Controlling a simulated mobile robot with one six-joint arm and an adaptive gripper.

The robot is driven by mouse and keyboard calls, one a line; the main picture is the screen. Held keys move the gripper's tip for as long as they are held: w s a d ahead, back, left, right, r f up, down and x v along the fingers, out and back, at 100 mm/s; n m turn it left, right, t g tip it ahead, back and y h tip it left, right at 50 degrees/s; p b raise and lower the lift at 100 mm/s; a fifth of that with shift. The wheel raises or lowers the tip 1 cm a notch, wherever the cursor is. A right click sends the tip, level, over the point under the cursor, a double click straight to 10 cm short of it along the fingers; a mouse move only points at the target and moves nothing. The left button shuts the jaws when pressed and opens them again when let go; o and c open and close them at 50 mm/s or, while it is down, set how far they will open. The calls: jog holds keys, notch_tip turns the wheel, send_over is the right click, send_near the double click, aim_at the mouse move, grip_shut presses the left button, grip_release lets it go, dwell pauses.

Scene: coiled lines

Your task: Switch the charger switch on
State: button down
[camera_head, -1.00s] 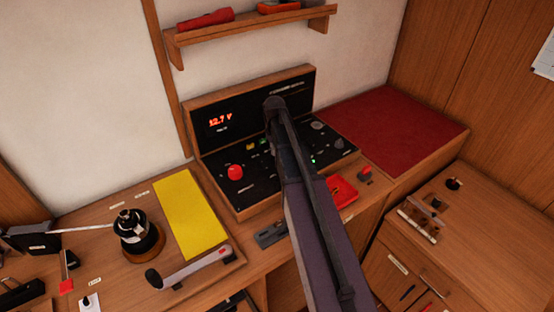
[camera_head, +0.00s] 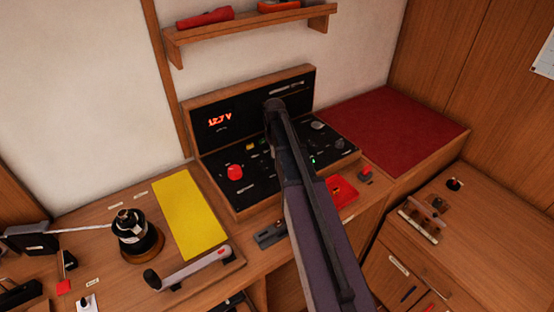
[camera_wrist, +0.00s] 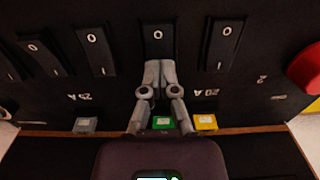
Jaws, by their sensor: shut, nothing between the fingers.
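The black control panel (camera_head: 245,160) has a red-lit display (camera_head: 220,119) reading 12.7 V. In the wrist view, a row of black rocker switches marked O crosses the top. My gripper (camera_wrist: 160,68) is shut and empty, its fingertips at the lower part of the middle rocker switch (camera_wrist: 158,32), covering that part. I cannot tell whether they touch it. Another rocker (camera_wrist: 222,42) is to its right and one (camera_wrist: 95,45) to its left. No readable label shows which is the charger switch. In the head view my arm hides the gripper and the middle of the panel.
A red knob (camera_wrist: 306,68) is at the right in the wrist view. Grey (camera_wrist: 85,125), green (camera_wrist: 161,122) and yellow (camera_wrist: 205,122) blocks lie along the panel's edge. A shelf (camera_head: 250,32) is above the panel. A red mat (camera_head: 390,135) lies to its right.

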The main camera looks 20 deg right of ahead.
jog(key=shift+r+p, duration=3.5)
jog(key=shift+p, duration=0.05)
jog(key=s+a+m, duration=0.2)
jog(key=s+a, duration=1.2)
jog(key=s, duration=0.4)
jog(key=shift+s+a, duration=0.3)
jog(key=shift+s, duration=0.05)
